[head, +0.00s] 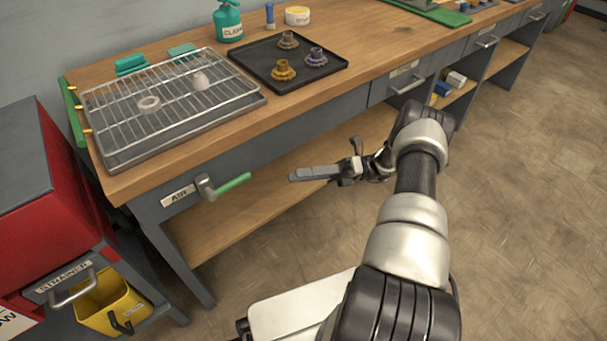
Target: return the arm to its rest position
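My arm reaches up from the bottom of the head view, bends at a silver and black joint, and points left. My gripper (318,173) is in the air in front of the workbench (330,114), beside its front edge and above the lower shelf's height in the picture. Its grey fingers point left and hold nothing that I can see. Whether the fingers are apart or together is unclear from this angle.
A wire rack (165,98) with two small parts and a black tray (288,62) with several toothed parts lie on the bench. A green-handled air valve (222,187) juts from its front. A red cabinet (45,200) and yellow bin (112,302) stand left. Floor (530,200) is clear at right.

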